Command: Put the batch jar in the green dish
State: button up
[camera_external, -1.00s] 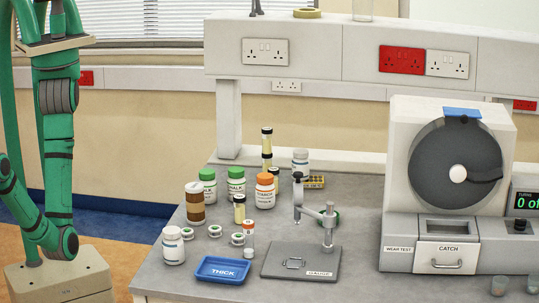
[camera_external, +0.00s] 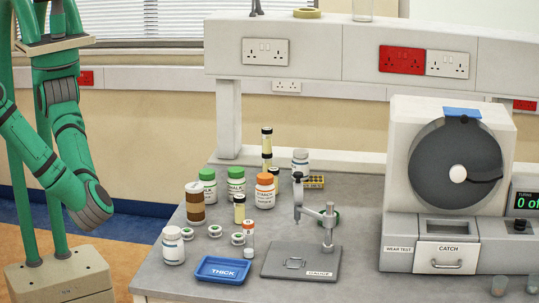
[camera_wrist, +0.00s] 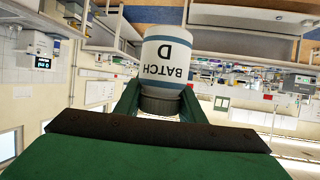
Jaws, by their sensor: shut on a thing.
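A white batch jar (camera_wrist: 166,60) with a blue band and the label BATCH D is between the green fingers of my gripper (camera_wrist: 160,103) in the wrist view. My gripper is shut on it near its dark cap. Jar and room both look upside down there, so the jar is roughly upright. My gripper and this jar are outside the external view. I cannot make out a green dish for certain. A small green shape (camera_external: 336,218) shows partly hidden behind the gauge post in the external view.
A blue dish marked THICK (camera_external: 222,270) lies at the bench's front, beside the gauge (camera_external: 300,262). Several jars and vials crowd the bench's left part, including a white jar (camera_external: 173,246). The wear-test machine (camera_external: 448,180) fills the right. Some bare bench lies between gauge and machine.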

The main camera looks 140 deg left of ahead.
jog(key=w+a+f+n+t+y, duration=0.2)
jog(key=w+a, duration=1.6)
jog(key=a, duration=0.3)
jog(key=w+a+f+n+t+y, duration=0.1)
jog(key=w+a+f+n, duration=0.15)
jog(key=a, duration=1.05)
jog(key=w+a+f+n+t+y, duration=0.1)
jog(key=w+a, duration=0.3)
jog(key=a, duration=0.9)
jog(key=s+a+f+n+t+y, duration=0.1)
jog(key=s+a+f, duration=0.1)
jog(key=a, duration=1.1)
jog(key=s+a+f+n+y, duration=0.1)
jog(key=s+a+f+y, duration=0.15)
jog(key=a, duration=1.05)
jog(key=s+a+f+n+t+y, duration=0.1)
jog(key=s+a+f, duration=0.1)
jog(key=s+a, duration=0.75)
jog(key=s+a+f+n+y, duration=0.1)
jog(key=s+a+f, duration=0.2)
jog(key=s+a, duration=0.65)
jog(key=shift+w+a+f, duration=2)
jog(key=shift+w+f, duration=0.15)
jog(key=shift+w, duration=0.05)
jog(key=shift+w+a+f, duration=1.95)
jog(key=shift+w+f, duration=0.15)
jog(key=shift+w, duration=0.15)
jog(key=shift+w+a+f, duration=2)
jog(key=shift+w+f, duration=0.15)
jog(key=shift+w, duration=0.05)
